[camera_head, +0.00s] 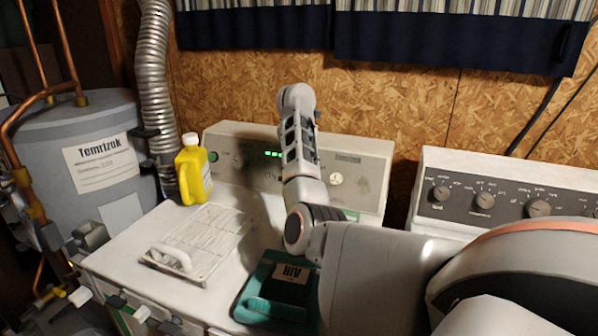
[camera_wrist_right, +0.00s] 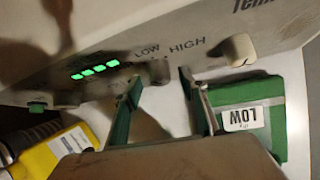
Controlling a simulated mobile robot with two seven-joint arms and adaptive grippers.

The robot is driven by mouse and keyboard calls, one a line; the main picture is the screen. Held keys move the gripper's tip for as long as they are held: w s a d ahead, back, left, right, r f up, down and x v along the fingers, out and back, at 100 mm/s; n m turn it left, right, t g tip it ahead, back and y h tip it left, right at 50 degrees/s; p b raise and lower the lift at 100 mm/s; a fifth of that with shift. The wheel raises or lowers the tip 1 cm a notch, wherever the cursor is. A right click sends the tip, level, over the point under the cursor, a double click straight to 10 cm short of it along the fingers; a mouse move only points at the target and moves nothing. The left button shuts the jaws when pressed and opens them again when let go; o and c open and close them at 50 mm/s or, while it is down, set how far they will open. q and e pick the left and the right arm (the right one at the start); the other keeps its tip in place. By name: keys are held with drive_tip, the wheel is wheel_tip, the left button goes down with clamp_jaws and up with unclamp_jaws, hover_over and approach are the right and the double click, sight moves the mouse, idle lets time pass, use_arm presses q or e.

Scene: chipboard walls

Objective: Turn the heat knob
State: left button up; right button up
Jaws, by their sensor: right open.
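The white machine's control panel (camera_head: 228,150) stands at the back, partly hidden by my right arm. In the right wrist view the panel (camera_wrist_right: 105,50) carries the words LOW and HIGH. Below them is a small dark knob-like shape (camera_wrist_right: 159,71), blurred and hard to make out. My right gripper (camera_wrist_right: 162,80) is open, its two fingers either side of that shape and close to the panel; I cannot tell whether they touch it. In the head view the gripper is hidden behind the arm. A cream knob (camera_wrist_right: 240,49) sits farther right, also seen in the head view (camera_head: 336,178). My left gripper is out of view.
A yellow bottle (camera_head: 192,172) stands left of the panel. A white grille (camera_head: 207,240) with a handle lies on the machine top. A green box (camera_head: 252,290) with a label is near the front. Another machine with several dark knobs (camera_head: 484,200) is at right.

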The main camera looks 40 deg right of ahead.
drive_tip(key=shift+w+d+f, duration=0.2)
drive_tip(key=shift+f, duration=0.45)
drive_tip(key=c, duration=1.1)
drive_tip(key=shift+w+a+r+n+g+p, duration=0.1)
drive_tip(key=shift+r+n+g+p, duration=0.1)
drive_tip(key=shift+n+g+p, duration=0.35)
drive_tip(key=shift+w+n+g+h+p, duration=0.1)
drive_tip(key=shift+n+g+h+p, duration=0.5)
drive_tip(key=shift+p, duration=0.1)
drive_tip(key=shift+f+n+g+h, duration=0.15)
drive_tip(key=shift+n+g+h, duration=0.15)
drive_tip(key=shift+n+g, duration=0.15)
drive_tip(key=o, duration=1.1)
